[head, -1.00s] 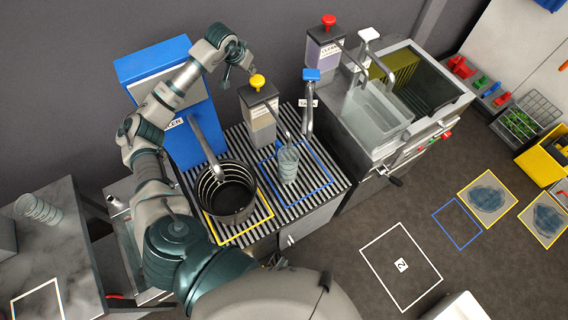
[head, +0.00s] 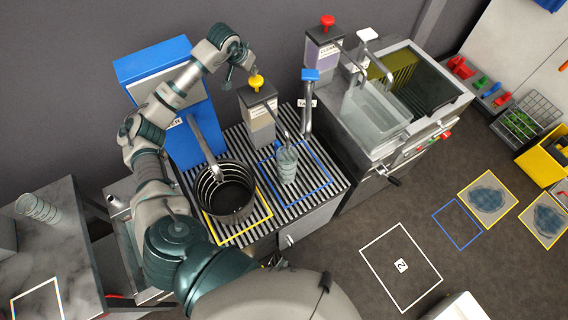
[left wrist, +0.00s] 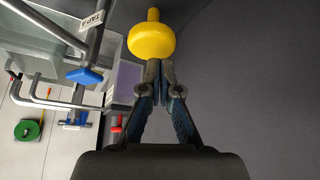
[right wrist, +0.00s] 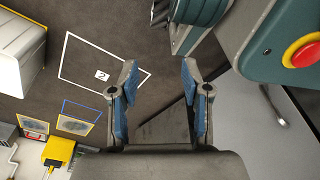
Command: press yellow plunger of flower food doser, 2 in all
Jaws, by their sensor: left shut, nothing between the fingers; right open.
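The flower food doser (head: 262,125) stands on the striped rack with its yellow plunger (head: 256,83) on top. Its spout points towards a clear ribbed glass (head: 287,166) inside a blue outline. My left gripper (head: 252,72) is shut and empty, with its tips right at the plunger's top. In the left wrist view, the yellow plunger (left wrist: 152,38) lies just beyond the shut fingertips (left wrist: 160,68); I cannot tell whether they touch. My right gripper (right wrist: 158,72) is open and empty over the floor, away from the doser.
A dark ribbed bucket (head: 231,194) stands in a yellow outline, in front of a blue box (head: 185,100). A red-topped cleaner doser (head: 325,52) and a blue-handled tap (head: 310,78) stand to the right. A sink unit (head: 432,85) is beyond them.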

